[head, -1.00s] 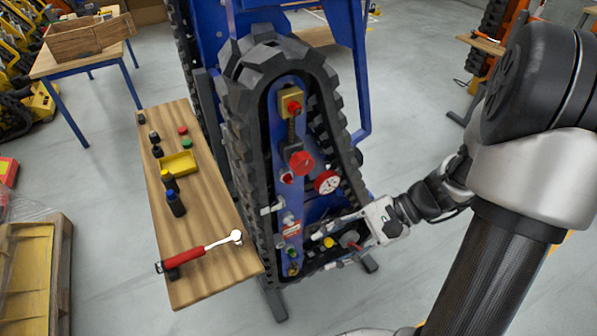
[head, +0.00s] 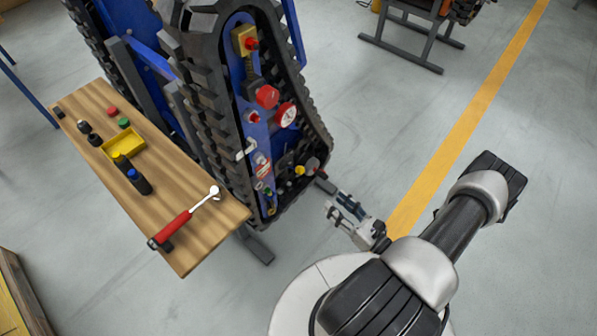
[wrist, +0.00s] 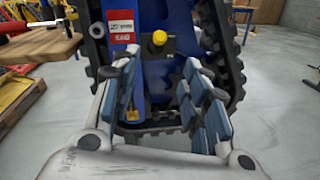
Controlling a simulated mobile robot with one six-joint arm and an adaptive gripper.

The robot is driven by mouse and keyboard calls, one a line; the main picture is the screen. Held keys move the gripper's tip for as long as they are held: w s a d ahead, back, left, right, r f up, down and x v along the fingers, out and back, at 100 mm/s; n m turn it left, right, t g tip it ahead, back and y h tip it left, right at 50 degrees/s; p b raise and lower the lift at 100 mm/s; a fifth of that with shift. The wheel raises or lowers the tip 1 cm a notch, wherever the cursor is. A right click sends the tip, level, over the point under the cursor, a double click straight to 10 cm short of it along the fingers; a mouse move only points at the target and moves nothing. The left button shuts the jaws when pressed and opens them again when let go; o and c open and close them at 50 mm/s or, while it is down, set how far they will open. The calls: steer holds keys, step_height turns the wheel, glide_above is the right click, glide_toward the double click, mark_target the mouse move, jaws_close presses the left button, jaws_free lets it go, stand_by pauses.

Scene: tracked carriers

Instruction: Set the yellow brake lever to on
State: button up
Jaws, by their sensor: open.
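The tracked carrier (head: 262,130) stands tilted in the head view, with a blue side panel inside its black track. A yellow knob (head: 299,170), which looks like the brake lever's end, sits low on that panel. In the wrist view the yellow knob (wrist: 160,38) is on a dark plate, beyond and above my fingers. I cannot make out the lever's setting. My gripper (head: 345,207) is open and empty, to the right of and apart from the carrier. In the wrist view the fingers of my gripper (wrist: 157,88) stand wide apart with blue pads.
Red knobs (head: 267,97) and a red-and-white round dial (head: 286,115) sit higher on the panel. A wooden bench (head: 205,235) at left holds a red-handled wrench (head: 184,219), bottles and a yellow tray (head: 122,143).

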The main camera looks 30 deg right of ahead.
mark_target(303, 173)
steer(key=b+x, duration=0.2)
steer(key=x, duration=1.5)
steer(key=shift+a+b, duration=0.1)
steer(key=shift+b, duration=0.2)
steer(key=shift+c, duration=0.4)
jaws_close()
